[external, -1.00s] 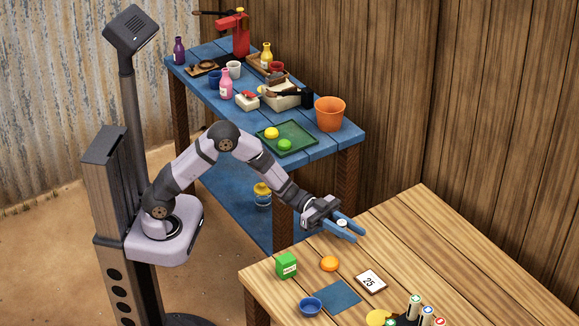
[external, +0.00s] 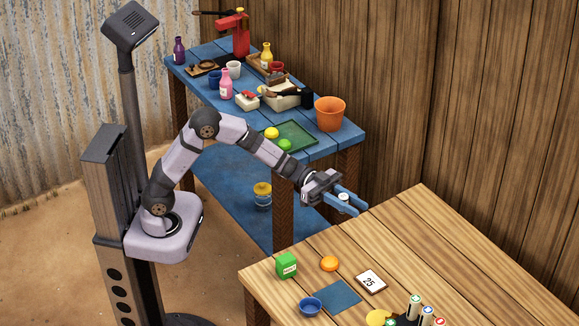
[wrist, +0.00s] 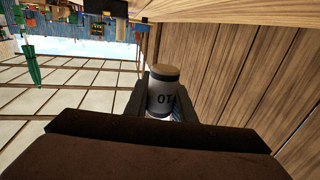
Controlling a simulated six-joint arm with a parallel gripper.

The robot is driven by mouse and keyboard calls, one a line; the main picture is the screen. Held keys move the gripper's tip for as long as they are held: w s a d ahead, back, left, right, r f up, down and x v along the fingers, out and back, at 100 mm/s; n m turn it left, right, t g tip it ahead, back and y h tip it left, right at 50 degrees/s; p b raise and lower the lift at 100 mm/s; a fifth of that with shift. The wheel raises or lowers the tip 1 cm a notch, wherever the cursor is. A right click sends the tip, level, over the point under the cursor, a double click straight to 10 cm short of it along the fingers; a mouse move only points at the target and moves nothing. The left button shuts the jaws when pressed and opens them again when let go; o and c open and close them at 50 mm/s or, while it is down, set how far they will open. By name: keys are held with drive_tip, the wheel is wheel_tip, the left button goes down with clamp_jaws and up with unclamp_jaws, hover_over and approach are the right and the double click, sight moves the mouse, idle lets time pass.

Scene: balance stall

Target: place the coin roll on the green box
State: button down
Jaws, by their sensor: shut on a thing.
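My gripper (external: 357,206) is shut on the coin roll, a pale cylinder (external: 343,198) between the blue fingers, held in the air above the far left part of the wooden table. In the wrist view the coin roll (wrist: 162,92) shows a white wrapper marked "10", upside down in the picture, and a tan end. The green box (external: 287,265) stands on the table near its left corner, with a white label on its side. Nothing is seen on its top. My gripper is above and to the right of it in the external view, clearly apart.
Near the box lie an orange ball-like thing (external: 329,263), a card marked "25" (external: 370,281), a blue mat (external: 338,298) and a blue bowl (external: 311,307). Several capped rolls stand in a dark holder at the front. The table's right part is clear.

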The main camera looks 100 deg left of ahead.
drive_tip(key=d+r+m+g+h+p, duration=0.1)
drive_tip(key=d+r+h+p, duration=0.1)
drive_tip(key=d+r+p, duration=0.45)
drive_tip(key=m+g+h+p, duration=0.3)
drive_tip(key=m+g+p, duration=0.1)
drive_tip(key=p, duration=0.3)
hover_over(286, 266)
drive_tip(key=w, duration=0.2)
drive_tip(key=shift+s+d+f, duration=0.1)
drive_tip(key=shift+d+f, duration=0.1)
drive_tip(key=shift+f, duration=1.2)
drive_tip(key=shift+d+f, duration=0.2)
drive_tip(key=shift+f, duration=1.15)
drive_tip(key=shift+f, duration=0.1)
drive_tip(key=shift+f, duration=2)
drive_tip(key=shift+f, duration=0.15)
